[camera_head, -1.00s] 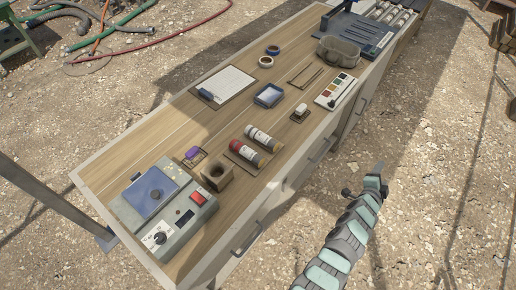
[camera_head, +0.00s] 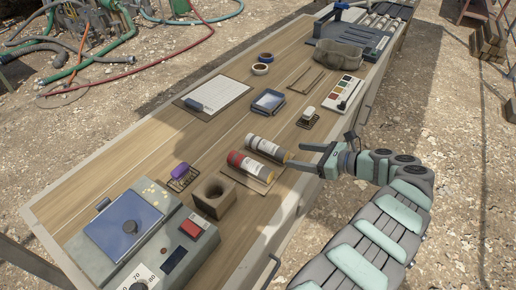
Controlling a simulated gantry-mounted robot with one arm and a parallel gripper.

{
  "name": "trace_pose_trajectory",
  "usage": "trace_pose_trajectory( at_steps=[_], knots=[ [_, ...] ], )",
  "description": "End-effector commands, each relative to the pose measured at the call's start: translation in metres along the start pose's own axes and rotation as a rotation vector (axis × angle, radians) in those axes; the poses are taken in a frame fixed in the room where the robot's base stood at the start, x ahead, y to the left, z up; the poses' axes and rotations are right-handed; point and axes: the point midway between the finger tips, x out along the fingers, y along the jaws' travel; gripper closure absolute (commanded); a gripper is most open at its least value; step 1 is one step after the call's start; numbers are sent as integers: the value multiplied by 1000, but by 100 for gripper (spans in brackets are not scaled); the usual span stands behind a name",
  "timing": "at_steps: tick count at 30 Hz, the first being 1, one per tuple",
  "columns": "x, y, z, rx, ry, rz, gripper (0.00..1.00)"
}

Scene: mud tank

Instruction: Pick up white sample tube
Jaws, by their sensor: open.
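My gripper (camera_head: 296,156) is open and empty. Its two fingers point left over the bench's right edge, close to the white tube's yellowish end. I cannot tell whether a finger touches the tube.
A wooden block with a round hole (camera_head: 213,195) and a purple item on a wire rack (camera_head: 181,172) stand nearby. A grey machine (camera_head: 148,232) fills the near end. A soap-like white piece (camera_head: 309,112) and a blue tray (camera_head: 268,101) lie beyond the tubes. Bare wood lies at left.

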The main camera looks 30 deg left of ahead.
Motion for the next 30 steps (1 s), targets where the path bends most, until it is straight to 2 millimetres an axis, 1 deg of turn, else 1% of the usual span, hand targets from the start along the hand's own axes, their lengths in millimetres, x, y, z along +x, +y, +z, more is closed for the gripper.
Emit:
trace_pose_trajectory(
  at_steps=[2,9,14,18,21,25,30],
  knots=[
    [8,0,-2,1,2,-1,33],
    [45,0,-4,0,4,-1,33],
    [61,-1,-4,-1,6,-2,33],
    [82,-4,0,-6,6,-4,33],
    [94,-4,0,-3,7,-6,33],
    [102,-4,2,1,6,-6,33],
    [102,-4,3,0,5,-6,33]
  ],
)
